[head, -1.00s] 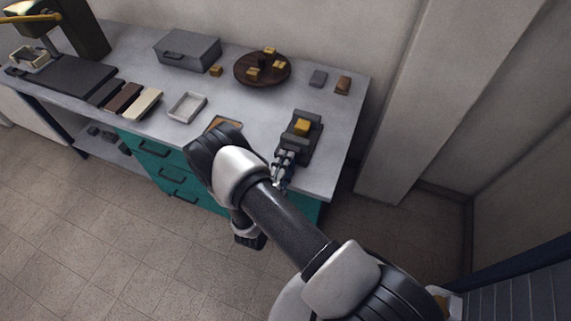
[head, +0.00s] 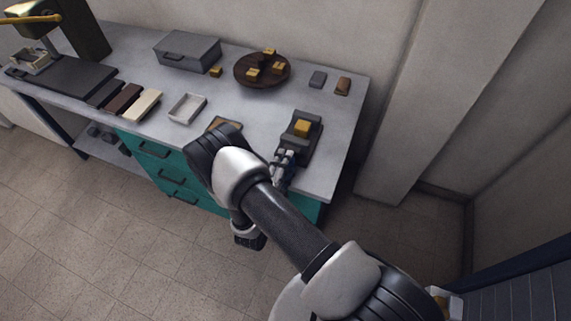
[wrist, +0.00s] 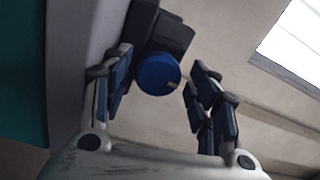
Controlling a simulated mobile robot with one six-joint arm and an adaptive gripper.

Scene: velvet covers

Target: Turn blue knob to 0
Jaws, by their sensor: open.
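The blue knob (wrist: 157,75) is round, with a small pale yellowish mark on its rim at the right in the wrist view. It sits on the front of a dark grey device (head: 311,129) that carries a yellow block on the counter's right end. My gripper (wrist: 150,88) is open, with one finger to each side of the knob. A gap shows between the right finger and the knob; I cannot tell whether either finger touches it. In the head view my arm hides the knob, and my gripper (head: 283,170) is at the device's near end.
The device stands on a grey counter (head: 225,88) with teal drawers (head: 170,178) below. A dark round board (head: 244,79) with several yellow pieces, a grey box (head: 187,50) and a pale tray (head: 203,99) stand on it. A wall pillar (head: 400,130) rises at right.

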